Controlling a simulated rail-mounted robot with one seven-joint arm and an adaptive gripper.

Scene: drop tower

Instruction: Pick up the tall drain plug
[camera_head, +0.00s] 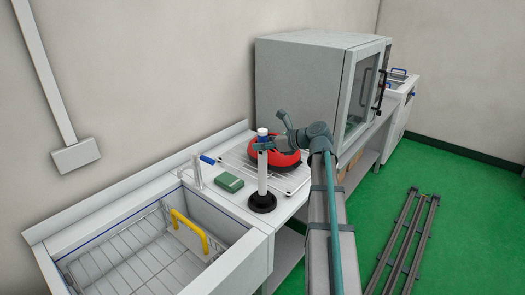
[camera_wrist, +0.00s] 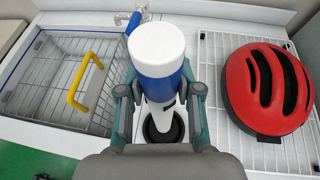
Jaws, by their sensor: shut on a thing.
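The tall drain plug (camera_head: 262,177) is a white upright post with a blue band, a white cap and a round black base. It stands at the counter strip between the sink and the wire rack; I cannot tell whether its base touches the surface. In the wrist view the plug's white cap (camera_wrist: 157,45) faces the camera, with the black base below. My gripper (camera_head: 264,146) comes from the right and is shut on the upper part of the plug, just below the cap. In the wrist view my gripper's fingers (camera_wrist: 160,92) flank the blue band; the contact is partly hidden.
A sink (camera_head: 238,258) with a wire basket and yellow handle (camera_head: 189,229) lies left. A red helmet (camera_head: 274,157) sits on the wire rack (camera_head: 296,183), close by. A green block (camera_head: 229,182) and blue-handled tap (camera_head: 207,160) are near. A grey cabinet (camera_head: 300,85) stands behind.

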